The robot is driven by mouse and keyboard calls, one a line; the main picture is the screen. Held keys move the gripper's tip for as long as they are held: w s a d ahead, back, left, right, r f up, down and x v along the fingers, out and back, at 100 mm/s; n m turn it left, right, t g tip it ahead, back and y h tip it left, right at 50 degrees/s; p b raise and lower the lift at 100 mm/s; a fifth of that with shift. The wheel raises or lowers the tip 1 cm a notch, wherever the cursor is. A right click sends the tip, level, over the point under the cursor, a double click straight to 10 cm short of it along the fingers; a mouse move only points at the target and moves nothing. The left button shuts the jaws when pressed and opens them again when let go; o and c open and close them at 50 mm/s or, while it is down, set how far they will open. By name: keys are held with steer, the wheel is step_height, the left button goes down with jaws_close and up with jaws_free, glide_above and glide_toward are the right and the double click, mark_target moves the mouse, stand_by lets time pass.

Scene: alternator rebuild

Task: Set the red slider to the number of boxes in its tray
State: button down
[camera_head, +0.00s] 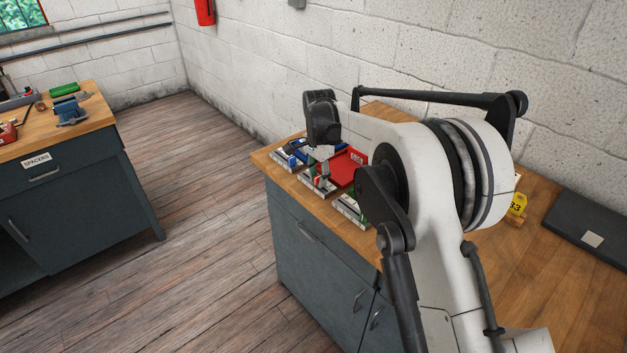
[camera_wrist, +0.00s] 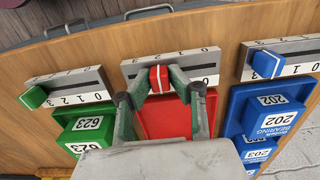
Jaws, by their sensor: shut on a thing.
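The red slider (camera_wrist: 159,78) sits on the middle white number scale (camera_wrist: 208,58), left of the scale's centre in the wrist view. My gripper (camera_wrist: 160,88) is shut on it, one finger on each side. The red tray (camera_wrist: 166,118) lies behind the scale. Its visible floor is bare in the wrist view, and my gripper hides the rest. In the head view, the red tray (camera_head: 341,172) shows a white-labelled red box (camera_head: 357,158) at its back; I cannot tell whether more are hidden.
A green slider (camera_wrist: 34,97) and green tray (camera_wrist: 66,117) are on the left in the wrist view. A blue slider (camera_wrist: 265,64) and blue tray (camera_wrist: 239,100) are on the right. Both trays hold labelled boxes. The bench's front edge is close beyond the scales.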

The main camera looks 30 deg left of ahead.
mark_target(318, 177)
steer(key=c, duration=1.6)
jaws_free()
step_height(318, 177, up, 12)
steer(key=shift+r, duration=0.1)
steer(key=shift+d, duration=0.1)
